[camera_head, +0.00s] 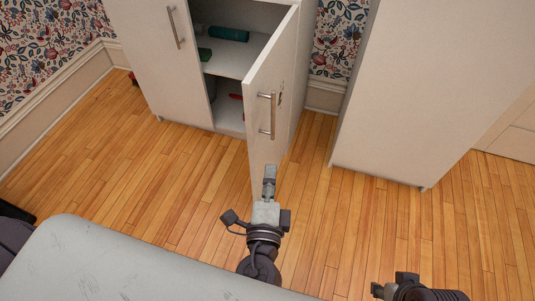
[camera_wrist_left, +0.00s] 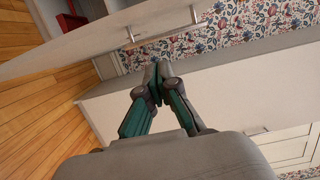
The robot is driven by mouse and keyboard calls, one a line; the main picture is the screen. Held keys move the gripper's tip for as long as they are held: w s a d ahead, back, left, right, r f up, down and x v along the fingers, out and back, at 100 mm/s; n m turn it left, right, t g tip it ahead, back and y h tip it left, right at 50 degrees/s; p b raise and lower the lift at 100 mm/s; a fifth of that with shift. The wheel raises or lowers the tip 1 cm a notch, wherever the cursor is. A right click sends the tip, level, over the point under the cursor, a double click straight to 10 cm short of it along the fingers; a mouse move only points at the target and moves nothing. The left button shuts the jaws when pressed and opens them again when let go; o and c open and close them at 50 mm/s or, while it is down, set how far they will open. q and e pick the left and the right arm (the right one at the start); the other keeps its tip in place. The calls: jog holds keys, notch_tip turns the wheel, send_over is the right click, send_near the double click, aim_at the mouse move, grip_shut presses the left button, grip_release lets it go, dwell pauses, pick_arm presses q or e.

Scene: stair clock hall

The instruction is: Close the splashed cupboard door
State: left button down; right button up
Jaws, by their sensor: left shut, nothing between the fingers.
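The splashed cupboard door (camera_head: 264,95) stands open, swung out from the white cupboard. It has a metal bar handle (camera_head: 266,115) and small dark marks beside it. In the left wrist view the door (camera_wrist_left: 105,43) crosses the top, with its handle beyond the fingers. My left gripper (camera_head: 270,172) is shut and empty at the door's lower part, on the handle side; I cannot tell if it touches. Its closed fingertips show in the left wrist view (camera_wrist_left: 158,78). My right gripper (camera_head: 390,290) is partly in view at the bottom edge, apart from the door; its fingers are unclear.
The cupboard's left door (camera_head: 150,65) is closed. A teal cylinder (camera_head: 228,34) and a green item (camera_head: 205,54) lie on a shelf (camera_head: 230,62); a red item (camera_head: 235,97) lies below. A tall pale cabinet (camera_head: 420,85) stands right. The wooden floor (camera_head: 130,160) is clear at left.

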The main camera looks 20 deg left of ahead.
pick_arm(q)
jog(key=p, duration=0.1)
send_over(257, 135)
jog(key=s+d, duration=0.3)
jog(key=s, duration=0.1)
jog(key=shift+s+a+r, duration=0.1)
jog(key=shift+s+a, duration=0.05)
jog(key=shift+a, duration=0.5)
